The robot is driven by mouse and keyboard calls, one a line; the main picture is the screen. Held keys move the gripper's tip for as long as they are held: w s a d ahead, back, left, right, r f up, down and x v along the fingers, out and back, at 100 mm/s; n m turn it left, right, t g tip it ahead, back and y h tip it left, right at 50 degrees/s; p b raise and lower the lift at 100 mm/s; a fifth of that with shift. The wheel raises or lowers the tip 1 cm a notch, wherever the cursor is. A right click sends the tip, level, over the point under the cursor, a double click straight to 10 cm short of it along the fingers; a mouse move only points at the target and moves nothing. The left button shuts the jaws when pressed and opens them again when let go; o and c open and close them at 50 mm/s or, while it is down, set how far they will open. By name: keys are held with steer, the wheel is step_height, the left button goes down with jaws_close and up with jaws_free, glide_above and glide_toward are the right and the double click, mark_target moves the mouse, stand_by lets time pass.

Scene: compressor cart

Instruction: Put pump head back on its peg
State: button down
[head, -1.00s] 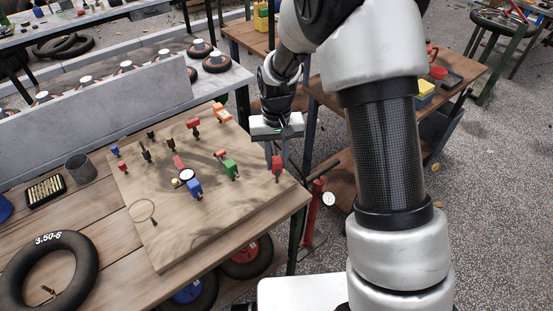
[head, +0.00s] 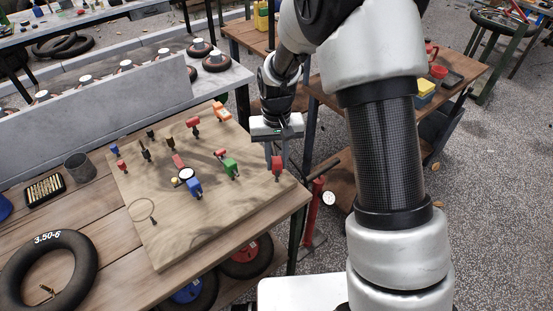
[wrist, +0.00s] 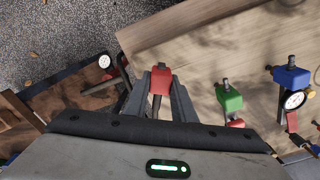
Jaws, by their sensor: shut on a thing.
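A red pump head (head: 277,162) with a dark stem is between the fingers of my gripper (head: 276,153), near the right edge of the wooden board (head: 175,243). In the wrist view, the gripper (wrist: 161,92) is shut on the red pump head (wrist: 160,79), with a finger on each side. Its dark stem points down in the head view. I cannot tell whether the stem is on a peg, touching the board or just above it. No bare peg can be made out clearly under it.
A green head (head: 231,167) and a blue head with a gauge (head: 195,187) stand left of my gripper. Other coloured heads stand farther back. A red floor pump (head: 314,208) stands beyond the bench's right edge. The board's front is mostly clear.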

mark_target(276, 158)
steer(key=shift+f+b, duration=0.5)
steer(key=shift+f, duration=0.3)
steer(key=c, duration=1.4)
jaws_free()
step_height(276, 158, up, 17)
steer(key=p, duration=0.2)
steer(key=shift+r, duration=0.2)
